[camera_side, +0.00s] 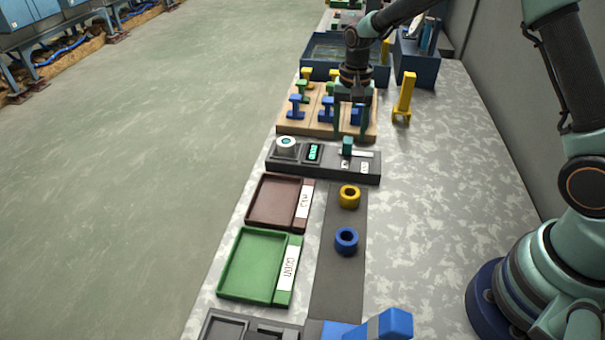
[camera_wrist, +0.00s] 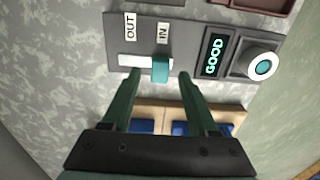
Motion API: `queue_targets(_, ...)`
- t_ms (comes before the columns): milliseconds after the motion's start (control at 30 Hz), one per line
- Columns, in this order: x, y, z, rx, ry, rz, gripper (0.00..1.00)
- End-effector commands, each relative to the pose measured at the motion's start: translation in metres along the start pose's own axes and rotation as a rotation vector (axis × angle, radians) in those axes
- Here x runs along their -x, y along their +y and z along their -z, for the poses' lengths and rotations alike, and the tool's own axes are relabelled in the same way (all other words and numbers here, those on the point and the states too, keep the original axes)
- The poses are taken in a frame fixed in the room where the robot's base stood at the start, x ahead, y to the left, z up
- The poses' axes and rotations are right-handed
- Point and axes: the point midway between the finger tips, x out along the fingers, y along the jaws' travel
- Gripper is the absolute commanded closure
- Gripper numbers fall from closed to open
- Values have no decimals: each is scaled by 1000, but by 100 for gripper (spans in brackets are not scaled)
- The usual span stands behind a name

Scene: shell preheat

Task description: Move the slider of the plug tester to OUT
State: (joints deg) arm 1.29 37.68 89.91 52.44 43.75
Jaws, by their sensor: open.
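The plug tester (camera_side: 325,167) is a dark grey box in the middle of the side view. Its teal slider (camera_side: 347,146) also shows in the wrist view (camera_wrist: 160,69), at the IN end of a pale slot (camera_wrist: 131,60). The OUT label (camera_wrist: 130,25) is above the other end, to the left of the IN label (camera_wrist: 163,32). My gripper (camera_side: 350,136) is open over the tester's far edge. In the wrist view its fingertips (camera_wrist: 160,75) appear on either side of the slider, with visible gaps. Nothing is held.
The tester's display (camera_wrist: 214,55) reads GOOD beside a round white knob (camera_wrist: 258,63). A wooden rack (camera_side: 290,127) of blue, green and yellow plugs is behind the tester. A red tray (camera_side: 273,201), a green tray (camera_side: 250,265), a yellow ring (camera_side: 349,197) and a blue ring (camera_side: 346,241) are nearer.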

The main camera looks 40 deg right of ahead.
Motion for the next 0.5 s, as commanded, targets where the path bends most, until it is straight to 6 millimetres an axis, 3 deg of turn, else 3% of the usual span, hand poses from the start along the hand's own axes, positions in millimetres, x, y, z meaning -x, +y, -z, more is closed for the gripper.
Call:
queue_targets(200,-25,0,0,0,-1,-1,40)
queue_targets(500,-31,0,0,1,1,1,40)
